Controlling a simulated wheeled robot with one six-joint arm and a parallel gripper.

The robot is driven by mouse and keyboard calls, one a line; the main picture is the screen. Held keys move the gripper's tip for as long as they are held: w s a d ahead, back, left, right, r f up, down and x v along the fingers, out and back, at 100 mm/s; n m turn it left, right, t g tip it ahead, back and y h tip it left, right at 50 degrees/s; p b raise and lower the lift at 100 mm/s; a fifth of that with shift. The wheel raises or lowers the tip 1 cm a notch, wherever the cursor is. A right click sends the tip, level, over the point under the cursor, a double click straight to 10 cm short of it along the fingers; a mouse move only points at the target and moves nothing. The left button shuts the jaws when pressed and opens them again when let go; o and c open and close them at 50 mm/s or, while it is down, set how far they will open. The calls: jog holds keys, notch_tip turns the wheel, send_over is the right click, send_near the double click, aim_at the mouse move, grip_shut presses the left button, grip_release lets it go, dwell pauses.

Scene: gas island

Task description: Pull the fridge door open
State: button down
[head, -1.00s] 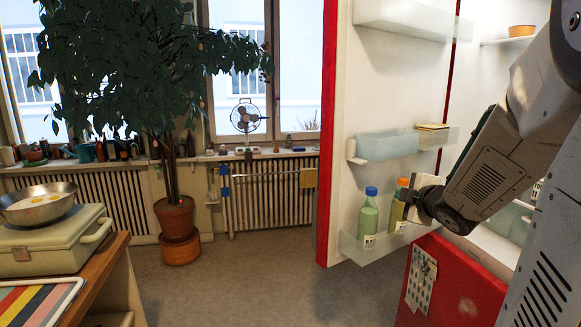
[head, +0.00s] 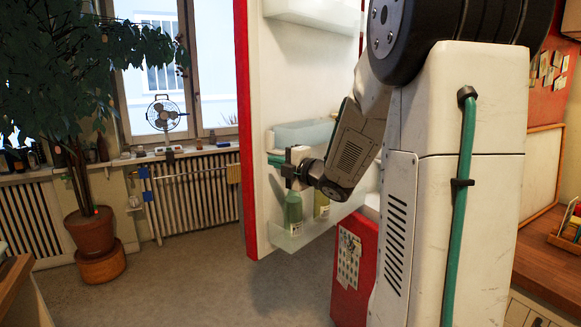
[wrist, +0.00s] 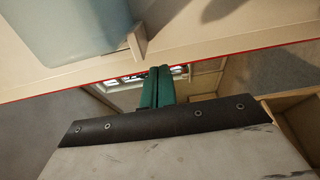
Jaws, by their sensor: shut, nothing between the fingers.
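The red fridge door (head: 243,130) stands wide open in the head view, its white inner side facing me. A green bottle (head: 293,212) and a second bottle (head: 321,205) stand in its lower shelf. My gripper (head: 275,160) is on the inner side of the door, just above the green bottle and below the middle bin (head: 303,133). In the wrist view its green fingers (wrist: 157,86) are together and empty, and overlap the door's red edge in the picture. Whether they touch the door cannot be told. My arm hides most of the fridge interior.
A potted plant (head: 92,232) stands left of the door, before a radiator (head: 195,190) and a window with a fan (head: 165,113). Grey floor (head: 190,280) is clear between plant and door. A wooden counter (head: 540,245) is at the right.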

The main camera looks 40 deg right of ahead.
aim_at(260, 157)
jog(key=shift+w+a, duration=0.2)
jog(key=shift+w, duration=1.75)
jog(key=shift+w, duration=0.15)
